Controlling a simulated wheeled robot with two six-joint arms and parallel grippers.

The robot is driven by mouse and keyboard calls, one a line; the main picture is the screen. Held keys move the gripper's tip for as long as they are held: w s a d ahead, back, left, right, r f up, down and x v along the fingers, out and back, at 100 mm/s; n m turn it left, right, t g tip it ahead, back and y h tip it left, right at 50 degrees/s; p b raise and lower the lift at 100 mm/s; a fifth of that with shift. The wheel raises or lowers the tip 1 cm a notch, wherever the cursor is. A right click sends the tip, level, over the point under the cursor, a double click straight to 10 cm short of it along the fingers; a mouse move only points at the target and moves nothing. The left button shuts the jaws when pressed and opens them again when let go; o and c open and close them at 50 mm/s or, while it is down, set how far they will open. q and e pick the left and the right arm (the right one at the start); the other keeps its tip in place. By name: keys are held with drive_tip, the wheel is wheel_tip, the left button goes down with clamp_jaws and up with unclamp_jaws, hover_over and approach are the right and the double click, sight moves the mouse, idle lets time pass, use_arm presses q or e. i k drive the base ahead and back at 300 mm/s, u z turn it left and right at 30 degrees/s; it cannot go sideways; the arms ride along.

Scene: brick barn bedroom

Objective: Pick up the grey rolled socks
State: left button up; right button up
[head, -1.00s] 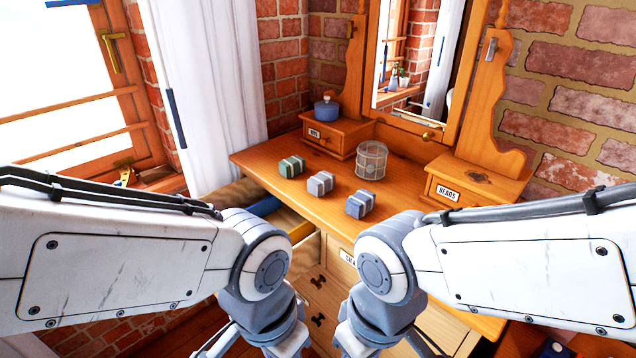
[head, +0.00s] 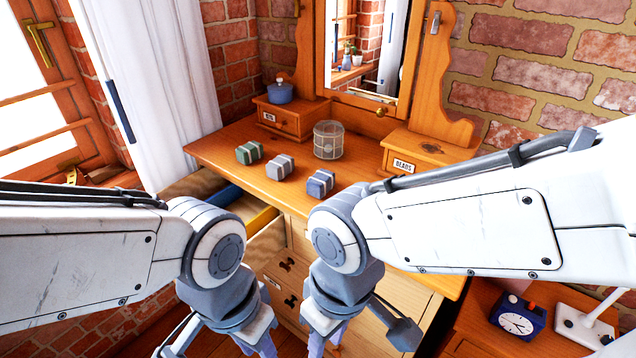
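The grey rolled socks (head: 279,168) lie on the wooden dresser top (head: 228,148), in the middle of a row. Green rolled socks (head: 249,152) lie to their left and blue rolled socks (head: 320,183) to their right, with small gaps between. My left gripper (head: 262,346) and my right gripper (head: 318,346) hang low at the bottom of the head view, in front of the dresser and apart from the socks. Their fingertips are cut off by the frame edge, so I cannot tell their opening.
A round mesh container (head: 329,140) stands behind the socks. Small drawer boxes (head: 292,118) flank the mirror (head: 368,50). A dresser drawer (head: 262,240) is pulled out below the left side. A blue clock (head: 517,320) and a white lamp base (head: 585,325) are at lower right.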

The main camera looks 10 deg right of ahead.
sight(284, 165)
drive_tip(key=u, duration=1)
drive_tip(key=i, duration=1)
drive_tip(key=z, duration=0.5)
